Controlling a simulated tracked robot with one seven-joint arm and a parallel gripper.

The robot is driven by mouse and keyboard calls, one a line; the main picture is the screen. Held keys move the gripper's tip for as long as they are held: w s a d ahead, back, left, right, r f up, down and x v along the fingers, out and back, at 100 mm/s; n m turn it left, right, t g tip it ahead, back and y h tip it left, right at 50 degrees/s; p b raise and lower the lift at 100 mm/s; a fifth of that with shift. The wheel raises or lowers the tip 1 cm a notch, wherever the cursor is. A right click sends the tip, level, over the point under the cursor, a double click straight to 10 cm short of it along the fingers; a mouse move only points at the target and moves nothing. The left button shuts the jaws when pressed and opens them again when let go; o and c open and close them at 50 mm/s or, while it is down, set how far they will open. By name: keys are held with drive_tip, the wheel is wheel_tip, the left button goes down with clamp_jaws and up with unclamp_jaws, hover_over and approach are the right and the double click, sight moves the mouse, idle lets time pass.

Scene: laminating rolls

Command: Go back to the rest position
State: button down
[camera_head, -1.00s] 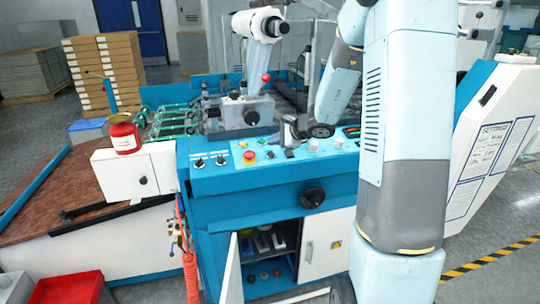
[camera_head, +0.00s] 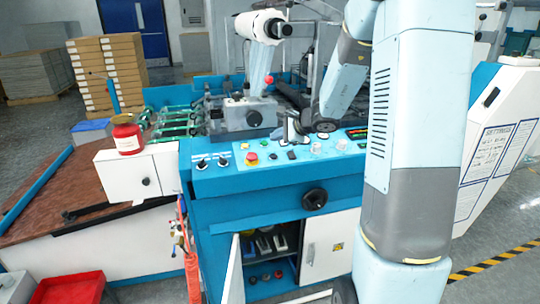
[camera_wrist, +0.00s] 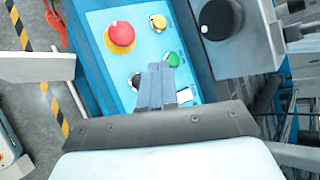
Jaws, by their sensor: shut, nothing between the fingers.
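My gripper (camera_head: 290,133) hangs above the blue control panel (camera_head: 225,180) of the laminating machine, near its middle. In the wrist view its two fingers (camera_wrist: 160,70) are together, with nothing between them. They point over the panel, close to a green button (camera_wrist: 173,59) in the picture, and hide part of the panel face. The red stop button (camera_wrist: 120,36) is to the left of the fingers, apart from them. My arm comes in from the right side of the head view.
A film roll (camera_head: 262,25) is mounted above the machine. A red tin (camera_head: 127,137) stands on a white box at the left. The cabinet door (camera_head: 233,270) below the panel is open. A white slanted panel (camera_head: 497,150) stands at the right.

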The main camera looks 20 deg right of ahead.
drive_tip(key=s+a+r+n+g, duration=0.2)
drive_tip(key=s+a+r+n, duration=0.25)
drive_tip(key=s, duration=0.35)
drive_tip(key=s+a+r+n+g, duration=0.25)
drive_tip(key=s+r+n, duration=0.3)
drive_tip(key=s, duration=0.35)
drive_tip(key=s+d+r+n+h, duration=0.1)
drive_tip(key=s+d+n+h, duration=0.2)
drive_tip(key=s, duration=0.6)
drive_tip(key=s+d+r+n+h, duration=0.2)
drive_tip(key=s+n, duration=0.3)
drive_tip(key=s, duration=0.4)
drive_tip(key=shift+s+d+r+t+h, duration=0.15)
drive_tip(key=shift+s+d+t+h, duration=0.2)
drive_tip(key=shift+d+t+h, duration=0.25)
